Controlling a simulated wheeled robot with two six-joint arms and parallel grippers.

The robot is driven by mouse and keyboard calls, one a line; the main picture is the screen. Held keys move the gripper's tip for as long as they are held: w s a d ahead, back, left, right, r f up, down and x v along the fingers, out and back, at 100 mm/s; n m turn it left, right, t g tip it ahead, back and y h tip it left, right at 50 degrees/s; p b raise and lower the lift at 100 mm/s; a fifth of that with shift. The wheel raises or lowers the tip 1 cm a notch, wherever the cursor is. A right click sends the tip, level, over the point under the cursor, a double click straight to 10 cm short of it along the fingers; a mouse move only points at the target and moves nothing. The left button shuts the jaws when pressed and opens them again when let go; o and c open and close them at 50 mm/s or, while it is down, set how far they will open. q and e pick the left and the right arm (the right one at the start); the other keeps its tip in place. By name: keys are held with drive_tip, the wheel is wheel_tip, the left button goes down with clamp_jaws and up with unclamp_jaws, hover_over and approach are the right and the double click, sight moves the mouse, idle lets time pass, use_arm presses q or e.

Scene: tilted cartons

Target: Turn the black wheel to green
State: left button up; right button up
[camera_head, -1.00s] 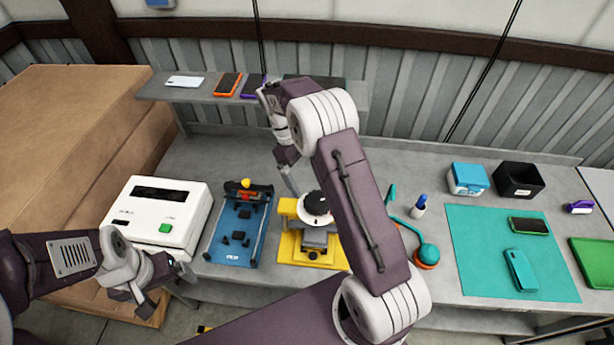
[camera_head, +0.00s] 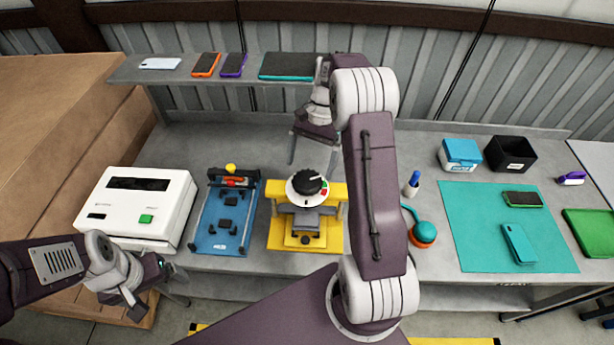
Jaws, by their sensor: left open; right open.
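The black wheel (camera_head: 307,182) sits on a white round dial on top of the yellow press-like device (camera_head: 334,234). A white mark on the wheel points to the right. A green patch (camera_head: 324,183) and a red patch (camera_head: 323,191) show at the dial's right side. My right gripper (camera_head: 307,148) is open, pointing down, above and behind the wheel, apart from it. My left gripper (camera_head: 133,305) is low at the left, in front of the bench, open and empty.
A white machine with a green button (camera_head: 135,205) and a blue fixture (camera_head: 226,218) stand left of the yellow device. A teal mat (camera_head: 470,235) with phones lies at the right. A shelf (camera_head: 130,72) with several phones runs behind. My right arm crosses the middle.

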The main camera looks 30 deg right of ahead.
sight(308, 179)
drive_tip(key=x, duration=0.4)
drive_tip(key=shift+d+f+p, duration=0.15)
drive_tip(key=shift+f+p, duration=0.25)
drive_tip(key=shift+c, duration=0.7)
drive_tip(key=c, duration=1.2)
drive_tip(key=shift+s+r+p, duration=0.1)
drive_tip(key=shift+r+p, duration=0.15)
drive_tip(key=shift+p, duration=0.1)
drive_tip(key=shift+f+m, duration=0.15)
drive_tip(key=shift+m, duration=0.25)
drive_tip(key=o, duration=1.3)
drive_tip(key=shift+o, duration=0.2)
drive_tip(key=b+v, duration=0.2)
drive_tip(key=v, duration=0.7)
drive_tip(key=shift+d, duration=0.1)
